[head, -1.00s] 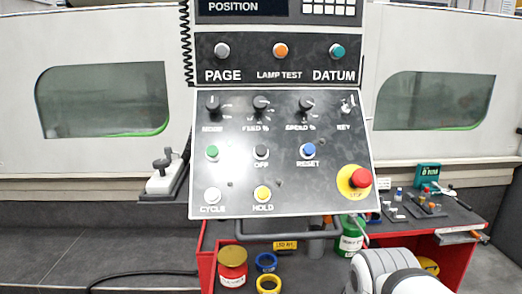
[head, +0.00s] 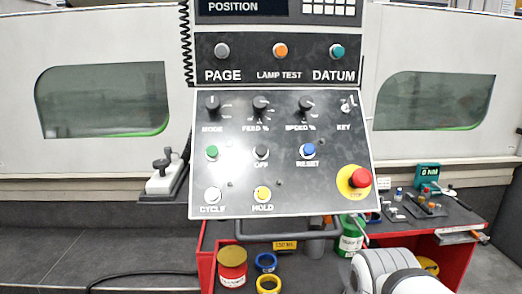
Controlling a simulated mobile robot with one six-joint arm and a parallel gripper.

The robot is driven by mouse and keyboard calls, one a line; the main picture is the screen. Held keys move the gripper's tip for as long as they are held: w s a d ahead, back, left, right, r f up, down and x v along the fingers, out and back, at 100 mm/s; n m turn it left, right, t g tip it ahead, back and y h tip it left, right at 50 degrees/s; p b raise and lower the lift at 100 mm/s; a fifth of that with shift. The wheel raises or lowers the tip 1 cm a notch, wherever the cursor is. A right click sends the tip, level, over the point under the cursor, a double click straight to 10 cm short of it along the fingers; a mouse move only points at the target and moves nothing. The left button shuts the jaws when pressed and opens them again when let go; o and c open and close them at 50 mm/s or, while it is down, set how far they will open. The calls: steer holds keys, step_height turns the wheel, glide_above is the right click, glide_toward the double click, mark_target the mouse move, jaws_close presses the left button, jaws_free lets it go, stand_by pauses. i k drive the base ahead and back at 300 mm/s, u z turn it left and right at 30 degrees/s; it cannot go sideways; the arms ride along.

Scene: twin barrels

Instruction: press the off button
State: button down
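The off button (head: 261,152) is a small black round button in a pale ring on the sloped control panel (head: 230,185), with the label OFF below it. It sits between a green button (head: 212,153) on the left and the blue RESET button (head: 308,151) on the right. The yellow HOLD button (head: 262,193) is below it. Nothing covers the off button. A white and grey part of my arm shows at the bottom right, below the panel and apart from it. My gripper is not in view.
A red emergency stop (head: 361,178) on a yellow base sticks out at the panel's lower right. A dark handle bar (head: 290,234) runs under the panel. Below stand a red jar (head: 232,268), a green bottle (head: 350,240) and tape rings. The space before the panel's buttons is clear.

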mark_target(261, 149)
steer(key=z, duration=1.95)
steer(key=k, duration=0.7)
steer(key=u, duration=1)
steer(key=i, duration=0.5)
